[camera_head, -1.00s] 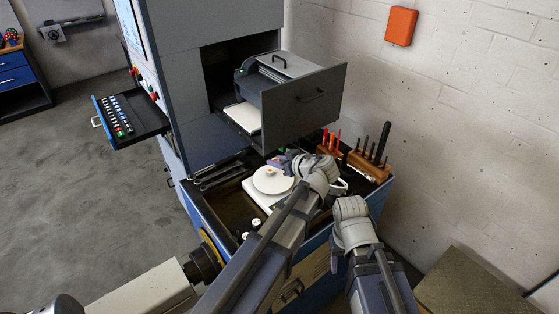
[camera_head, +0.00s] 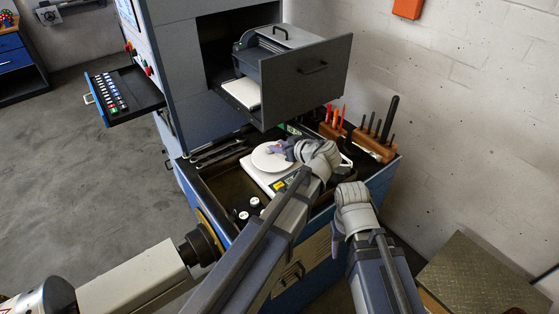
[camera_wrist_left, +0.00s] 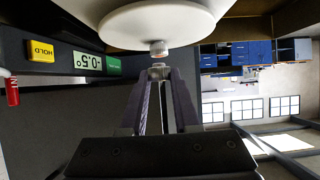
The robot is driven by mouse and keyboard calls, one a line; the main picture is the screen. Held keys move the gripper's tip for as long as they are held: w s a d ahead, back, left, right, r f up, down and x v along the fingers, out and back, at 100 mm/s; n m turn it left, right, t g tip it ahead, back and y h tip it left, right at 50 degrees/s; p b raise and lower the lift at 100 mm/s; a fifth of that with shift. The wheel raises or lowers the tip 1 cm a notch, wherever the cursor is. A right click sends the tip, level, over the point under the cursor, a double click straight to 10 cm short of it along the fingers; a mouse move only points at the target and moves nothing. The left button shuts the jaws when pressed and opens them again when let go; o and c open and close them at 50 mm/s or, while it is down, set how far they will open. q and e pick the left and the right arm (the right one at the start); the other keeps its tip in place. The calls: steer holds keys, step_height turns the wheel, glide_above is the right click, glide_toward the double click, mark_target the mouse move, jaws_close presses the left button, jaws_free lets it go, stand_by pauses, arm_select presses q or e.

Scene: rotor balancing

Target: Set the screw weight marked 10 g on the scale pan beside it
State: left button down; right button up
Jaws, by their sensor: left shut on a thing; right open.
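The white round scale pan (camera_head: 265,160) sits on the white scale (camera_head: 283,183) in the bench tray. My left gripper (camera_head: 284,150) is at the pan's right side and hides part of it. In the left wrist view its fingertips (camera_wrist_left: 158,74) are closed together on a small silvery piece (camera_wrist_left: 158,66). A small copper-and-pale piece (camera_wrist_left: 158,48) shows between the fingertips and the pan (camera_wrist_left: 157,20). I cannot tell if the two pieces are one screw weight, and no marking is readable. My right gripper (camera_head: 352,190) is open and empty at the bench's front right.
Several small white-topped pieces (camera_head: 243,214) stand at the tray's front left. A wooden tool rack (camera_head: 372,147) is at the right. An open grey drawer (camera_head: 306,80) overhangs the back. The wrist view shows a yellow HOLD button (camera_wrist_left: 41,50) and a display (camera_wrist_left: 87,62).

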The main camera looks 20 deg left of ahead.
arm_select(q)
step_height(320, 180, down, 4)
steer(key=b, duration=0.3)
steer(key=shift+r+b, duration=0.25)
steer(key=shift+b, duration=0.1)
steer(key=shift+f, duration=0.2)
steer(key=c, duration=0.6)
jaws_free()
steer(key=shift+c, duration=0.2)
steer(key=shift+r, duration=0.1)
